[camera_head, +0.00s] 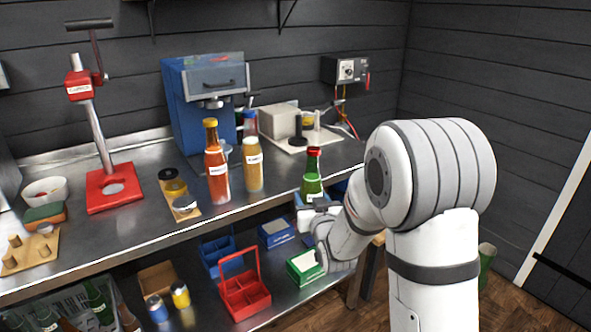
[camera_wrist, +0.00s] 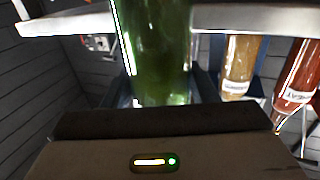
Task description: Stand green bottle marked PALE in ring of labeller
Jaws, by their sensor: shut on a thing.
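A green bottle (camera_head: 313,178) with a red cap and a white label stands roughly upright in my gripper (camera_head: 320,210), in front of the bench's right part. The label's word is too small to read. In the wrist view the green glass (camera_wrist: 158,45) fills the middle between my fingers (camera_wrist: 163,90), which are shut on it. The bottle's lower end is hidden by the gripper. A grey box with a black post on a pale base (camera_head: 294,143) at the back right may be the labeller. I cannot make out its ring clearly.
A red lever press (camera_head: 113,190) stands left. Crates, including a red one (camera_head: 245,296), sit on the lower shelf.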

